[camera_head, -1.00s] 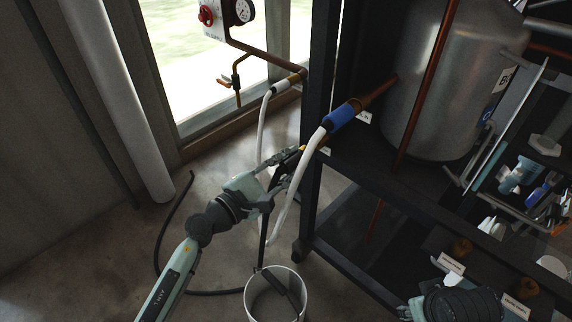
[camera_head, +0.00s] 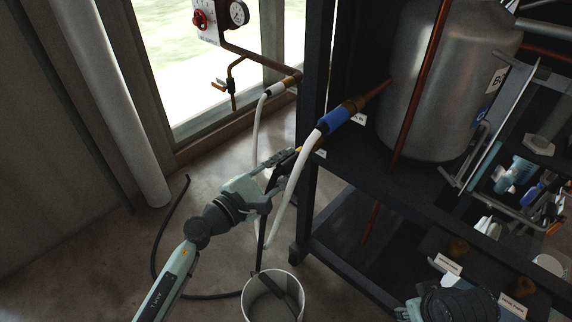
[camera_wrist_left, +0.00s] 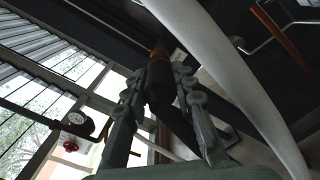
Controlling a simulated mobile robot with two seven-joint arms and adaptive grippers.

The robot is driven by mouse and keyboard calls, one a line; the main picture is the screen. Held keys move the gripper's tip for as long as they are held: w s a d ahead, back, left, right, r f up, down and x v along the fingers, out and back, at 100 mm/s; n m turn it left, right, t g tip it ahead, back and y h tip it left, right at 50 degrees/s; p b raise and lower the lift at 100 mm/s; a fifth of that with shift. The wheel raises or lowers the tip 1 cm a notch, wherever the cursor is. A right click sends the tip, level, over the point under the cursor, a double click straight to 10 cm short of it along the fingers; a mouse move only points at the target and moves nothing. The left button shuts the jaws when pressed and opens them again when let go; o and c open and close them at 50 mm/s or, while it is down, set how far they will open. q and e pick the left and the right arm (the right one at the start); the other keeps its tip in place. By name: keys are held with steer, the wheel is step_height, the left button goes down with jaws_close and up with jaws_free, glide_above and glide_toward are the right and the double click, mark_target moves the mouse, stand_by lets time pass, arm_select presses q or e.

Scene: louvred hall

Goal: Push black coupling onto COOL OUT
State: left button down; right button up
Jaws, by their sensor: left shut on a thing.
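My left gripper (camera_head: 280,167) is shut on the black coupling (camera_wrist_left: 160,82), which ends a black hose hanging toward the bucket. In the left wrist view the coupling lies between both fingers, pointing at a brass port (camera_wrist_left: 158,52) directly ahead of it. The coupling's front end appears to meet the port; I cannot tell how far it is on. In the head view this port, at the rack's edge beside a small white label (camera_head: 320,154), is mostly hidden. A blue coupling (camera_head: 334,120) with a white hose sits on the upper port. My right gripper's fingers do not show.
The white hose (camera_head: 293,185) runs close beside my left gripper. A white bucket (camera_head: 297,307) stands on the floor below. The black rack (camera_head: 310,100) carries a metal tank (camera_head: 440,90). A gauge panel (camera_head: 222,18) and pipes are at the window. Floor at left is mostly clear.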

mark_target(281, 170)
arm_select(q)
steer(key=shift+x, duration=1.2)
steer(key=c, duration=1.2)
jaws_free()
steer(key=shift+o, duration=0.2)
steer(key=shift+s+a, duration=0.15)
steer(key=shift+a, duration=0.05)
steer(key=b+v, duration=0.1)
steer(key=v, duration=0.5)
steer(key=shift+s+a, duration=0.1)
steer(key=shift+s, duration=0.1)
steer(key=shift+a, duration=0.1)
